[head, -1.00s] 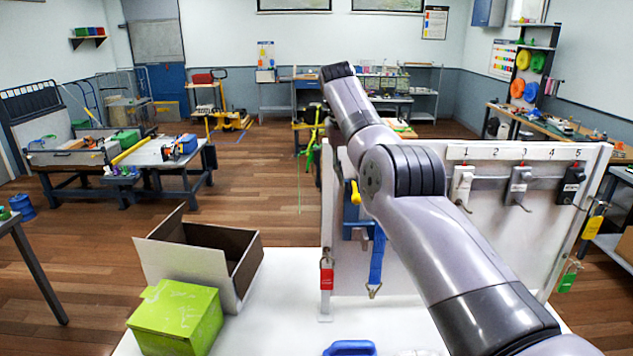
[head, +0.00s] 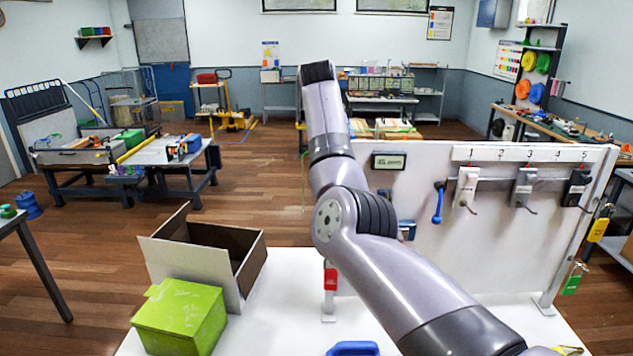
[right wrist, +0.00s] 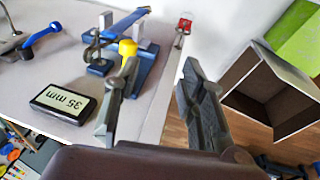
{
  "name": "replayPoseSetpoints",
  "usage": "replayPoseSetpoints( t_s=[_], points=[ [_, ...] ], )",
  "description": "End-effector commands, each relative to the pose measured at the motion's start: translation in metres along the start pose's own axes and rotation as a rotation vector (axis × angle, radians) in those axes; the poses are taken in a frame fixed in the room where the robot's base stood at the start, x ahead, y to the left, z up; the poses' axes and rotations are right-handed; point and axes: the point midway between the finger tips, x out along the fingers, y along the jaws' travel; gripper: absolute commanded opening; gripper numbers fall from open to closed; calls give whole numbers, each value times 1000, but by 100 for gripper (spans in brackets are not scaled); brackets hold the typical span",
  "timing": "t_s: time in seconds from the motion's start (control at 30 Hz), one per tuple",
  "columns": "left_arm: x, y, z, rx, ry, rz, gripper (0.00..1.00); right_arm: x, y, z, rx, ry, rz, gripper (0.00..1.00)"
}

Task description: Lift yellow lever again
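The yellow lever (right wrist: 127,48) shows its rounded end in the right wrist view, at the blue ratchet body (right wrist: 142,75) on the white panel. My right gripper (right wrist: 160,72) is open, with nothing between its fingers. The lever end is just beyond the left finger's tip; I cannot tell whether they touch. A blue strap (right wrist: 122,24) runs from the ratchet area. In the head view my right arm crosses in front of the panel and hides the lever and most of the ratchet. My left gripper is in neither view.
The panel (head: 490,255) bears a display (head: 388,162) reading 35 mm, a blue handle (head: 438,205) and several numbered hooks. A red buckle (head: 330,279) hangs at its left edge. An open carton (head: 205,262) and a green box (head: 180,318) stand left on the white table.

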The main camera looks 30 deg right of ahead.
Motion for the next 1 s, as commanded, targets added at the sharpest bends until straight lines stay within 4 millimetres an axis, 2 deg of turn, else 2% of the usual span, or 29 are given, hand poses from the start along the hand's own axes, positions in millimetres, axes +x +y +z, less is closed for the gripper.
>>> replayPoseSetpoints(
  t_s=[0.1, 0.33, 1.0],
  points=[
    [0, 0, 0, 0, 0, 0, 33, -6, -20, 14, -4, 3, -4, 38],
    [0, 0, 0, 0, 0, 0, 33, -13, -40, 32, -1, 1, -2, 38],
    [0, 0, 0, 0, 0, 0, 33, -14, -45, 37, 1, 0, 1, 38]
  ],
)
